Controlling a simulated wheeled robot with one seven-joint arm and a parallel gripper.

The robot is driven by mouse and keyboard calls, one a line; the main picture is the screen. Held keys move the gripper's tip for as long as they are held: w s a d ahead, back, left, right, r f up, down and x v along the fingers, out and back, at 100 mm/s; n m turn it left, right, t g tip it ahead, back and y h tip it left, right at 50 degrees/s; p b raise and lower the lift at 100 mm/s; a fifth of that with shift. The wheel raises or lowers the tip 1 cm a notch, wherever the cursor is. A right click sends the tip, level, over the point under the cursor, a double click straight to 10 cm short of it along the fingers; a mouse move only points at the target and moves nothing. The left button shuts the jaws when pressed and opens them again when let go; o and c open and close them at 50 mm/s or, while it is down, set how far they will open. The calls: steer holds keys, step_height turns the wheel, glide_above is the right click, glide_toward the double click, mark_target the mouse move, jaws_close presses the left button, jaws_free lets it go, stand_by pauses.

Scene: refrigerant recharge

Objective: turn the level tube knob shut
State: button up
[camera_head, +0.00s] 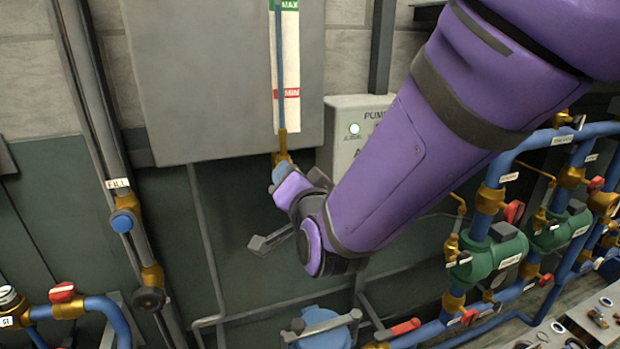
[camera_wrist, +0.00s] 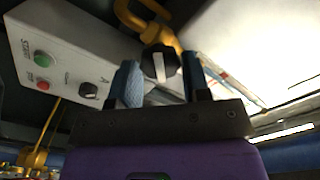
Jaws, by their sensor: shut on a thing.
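The level tube (camera_head: 280,70) runs down a white scale with a green MAX mark and a red lower mark. A brass fitting (camera_head: 282,148) is at its foot; brass also shows in the wrist view (camera_wrist: 140,20). The level tube knob (camera_wrist: 160,63) is black with a white pointer line, which looks roughly upright in the wrist view. My gripper (camera_wrist: 161,78) has its blue-padded fingers on either side of the knob and is shut on it. In the head view, my gripper (camera_head: 279,174) is just below the brass fitting and hides the knob.
A grey pump box (camera_head: 348,140) stands close right of my gripper; its green button (camera_wrist: 43,59), red button (camera_wrist: 43,86) and dark selector show in the wrist view. A grey tank (camera_head: 220,80) is behind the tube. Blue pipes with green pumps (camera_head: 490,255) fill the right.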

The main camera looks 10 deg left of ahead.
stand_by(0.3)
steer(key=m, duration=0.4)
steer(key=shift+m, duration=0.3)
steer(key=m, duration=0.3)
steer(key=o, duration=0.9)
steer(key=shift+s, duration=0.15)
steer(key=v, duration=0.7)
